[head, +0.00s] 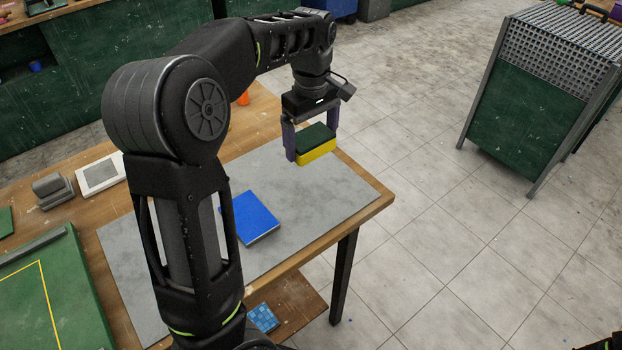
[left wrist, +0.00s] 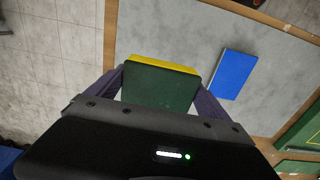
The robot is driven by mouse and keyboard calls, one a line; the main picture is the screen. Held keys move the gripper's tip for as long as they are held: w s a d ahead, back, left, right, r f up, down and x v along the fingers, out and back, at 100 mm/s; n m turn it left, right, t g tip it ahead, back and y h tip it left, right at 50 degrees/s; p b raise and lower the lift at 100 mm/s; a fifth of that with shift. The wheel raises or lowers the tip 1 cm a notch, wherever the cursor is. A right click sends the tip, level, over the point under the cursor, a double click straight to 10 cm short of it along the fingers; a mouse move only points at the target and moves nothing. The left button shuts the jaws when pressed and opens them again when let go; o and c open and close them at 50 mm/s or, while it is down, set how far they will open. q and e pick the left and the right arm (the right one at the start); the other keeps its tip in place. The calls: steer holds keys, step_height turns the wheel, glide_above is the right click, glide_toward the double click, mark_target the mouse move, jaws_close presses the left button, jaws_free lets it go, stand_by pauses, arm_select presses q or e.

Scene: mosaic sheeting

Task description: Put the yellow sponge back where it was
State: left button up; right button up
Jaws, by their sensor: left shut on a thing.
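The yellow sponge (head: 316,153) has a dark green top layer and is held between the two purple fingers of my left gripper (head: 311,142). It is above the right end of the grey mat (head: 345,188), near the table's edge. I cannot tell exactly how high it hangs. In the left wrist view the sponge (left wrist: 160,84) shows its green face between the fingers of my left gripper (left wrist: 160,92), with a yellow strip along its far edge. My right gripper does not show clearly.
A blue block or pad (head: 252,217) lies on the mat. A green board (head: 50,290) with a yellow line, a white tile (head: 100,174) and a grey tool (head: 53,190) are at left. Orange items (head: 243,98) stand behind my arm. A green cart (head: 530,100) stands at right on open floor.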

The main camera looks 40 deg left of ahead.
arm_select(q)
glide_above(311, 182)
step_height(311, 182, down, 6)
steer(key=shift+f+p, duration=0.1)
steer(key=shift+p, duration=0.25)
steer(key=shift+f, duration=1.85)
steer(key=shift+f, duration=0.15)
steer(key=o, duration=1)
steer(key=shift+o, duration=0.2)
